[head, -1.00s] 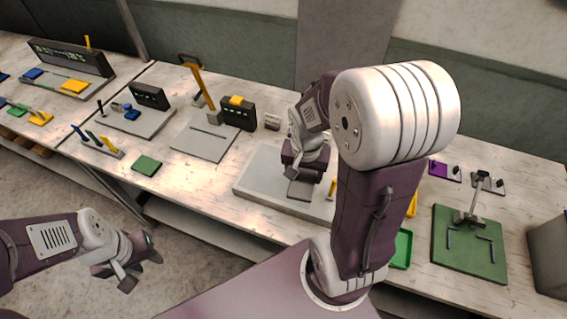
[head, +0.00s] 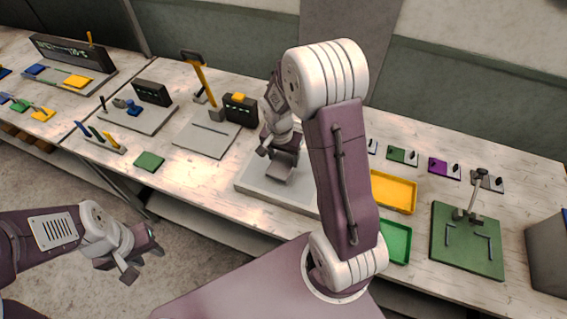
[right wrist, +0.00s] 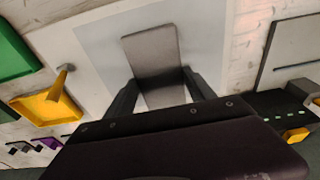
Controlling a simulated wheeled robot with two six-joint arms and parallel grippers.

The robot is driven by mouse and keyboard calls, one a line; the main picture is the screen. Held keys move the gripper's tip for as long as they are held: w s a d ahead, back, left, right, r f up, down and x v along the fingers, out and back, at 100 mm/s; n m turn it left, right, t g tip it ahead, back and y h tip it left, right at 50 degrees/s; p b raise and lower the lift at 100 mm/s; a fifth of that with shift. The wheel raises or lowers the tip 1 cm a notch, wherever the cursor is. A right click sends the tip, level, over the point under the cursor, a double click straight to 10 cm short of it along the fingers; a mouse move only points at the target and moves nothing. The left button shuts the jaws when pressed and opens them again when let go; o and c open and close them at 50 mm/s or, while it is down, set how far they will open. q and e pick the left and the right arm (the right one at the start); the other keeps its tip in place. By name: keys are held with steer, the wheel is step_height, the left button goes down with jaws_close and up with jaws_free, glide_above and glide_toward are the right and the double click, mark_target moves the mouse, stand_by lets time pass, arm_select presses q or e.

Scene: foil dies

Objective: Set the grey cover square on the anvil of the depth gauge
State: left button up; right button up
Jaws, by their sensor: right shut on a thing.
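The grey cover (head: 279,172) is a flat dull rectangle at my right gripper (head: 281,160). In the right wrist view the cover (right wrist: 150,52) lies between the two dark fingers of that gripper (right wrist: 160,80), which is shut on it. It is over a pale grey base plate (head: 252,185); I cannot tell whether it touches. My right arm hides the plate's right part. No label shows which fixture is the depth gauge, and I cannot make out its anvil. My left gripper (head: 145,262) is open and empty, off the bench's front edge.
Left of the pale plate is a slotted grey plate (head: 205,137) with a dark display box (head: 241,110). Yellow (head: 394,191) and green (head: 395,242) trays and a green clamp board (head: 466,242) are at right.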

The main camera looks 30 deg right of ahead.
mark_target(283, 161)
step_height(283, 161, down, 3)
steer(key=shift+s+f, duration=0.1)
steer(key=shift+f, duration=0.5)
steer(key=shift+f, duration=0.1)
steer(key=o, duration=1.3)
steer(key=shift+o, duration=1.4)
